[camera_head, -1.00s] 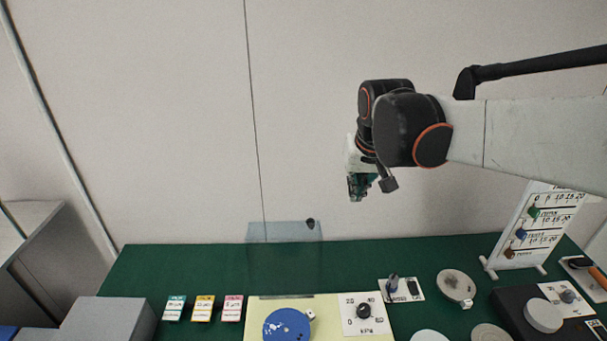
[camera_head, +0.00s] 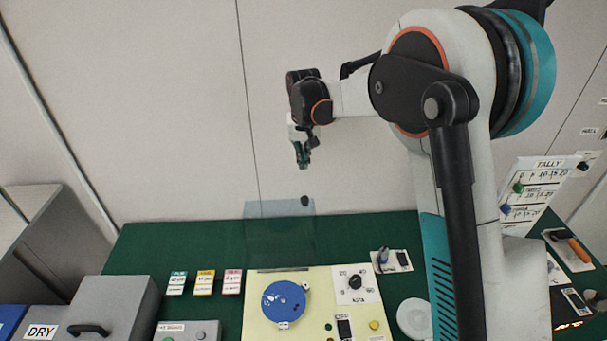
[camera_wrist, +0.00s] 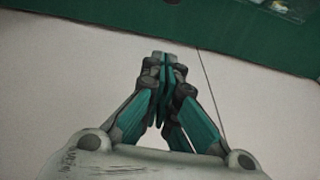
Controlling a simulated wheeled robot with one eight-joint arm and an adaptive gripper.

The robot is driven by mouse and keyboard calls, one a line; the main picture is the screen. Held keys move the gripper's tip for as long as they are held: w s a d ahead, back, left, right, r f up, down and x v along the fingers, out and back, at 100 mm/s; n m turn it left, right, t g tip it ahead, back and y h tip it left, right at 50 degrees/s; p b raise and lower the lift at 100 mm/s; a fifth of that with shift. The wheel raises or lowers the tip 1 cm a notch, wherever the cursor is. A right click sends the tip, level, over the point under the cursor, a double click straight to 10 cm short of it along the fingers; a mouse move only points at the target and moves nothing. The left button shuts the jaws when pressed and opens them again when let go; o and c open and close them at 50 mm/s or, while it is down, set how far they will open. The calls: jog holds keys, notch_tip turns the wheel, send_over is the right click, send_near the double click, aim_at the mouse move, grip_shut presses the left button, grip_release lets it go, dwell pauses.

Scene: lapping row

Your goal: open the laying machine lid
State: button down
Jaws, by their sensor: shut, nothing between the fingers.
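The laying machine is a cream base (camera_head: 257,322) on the green bench, with a round blue plate (camera_head: 284,302) on it. Its clear lid (camera_head: 280,238) stands raised at the back edge of the base, and a dark knob (camera_head: 305,201) sits near the lid's upper right corner. My gripper (camera_head: 303,166) hangs above the knob in the head view, apart from it, pointing down. In the wrist view the fingertips (camera_wrist: 164,60) meet with nothing between them. The lid is hard to make out in the wrist view.
A grey box marked DRY (camera_head: 118,298) stands at the left. Three coloured label cards (camera_head: 204,282) lie beside the machine. A dial panel (camera_head: 355,284) sits at the base's right. A tally board (camera_head: 538,190) stands at the right, partly behind my arm. The back wall is plain.

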aim_at(305, 199)
notch_tip(305, 199, down, 10)
jog(key=w+b, duration=0.2)
jog(key=s, duration=0.2)
jog(key=s+r, duration=0.1)
jog(key=s, duration=0.1)
jog(key=shift+s+r, duration=0.15)
jog(key=shift+s, duration=0.1)
jog(key=shift+s+r+t, duration=0.7)
jog(key=shift+s+r, duration=0.05)
jog(key=shift+s, duration=0.65)
jog(key=shift+s+r+t, duration=0.7)
jog(key=shift+s+r, duration=0.05)
jog(key=shift+s, duration=0.6)
jog(key=shift+s+r+t, duration=0.7)
jog(key=shift+s+r, duration=0.05)
jog(key=shift+s, duration=0.65)
jog(key=shift+w, duration=0.1)
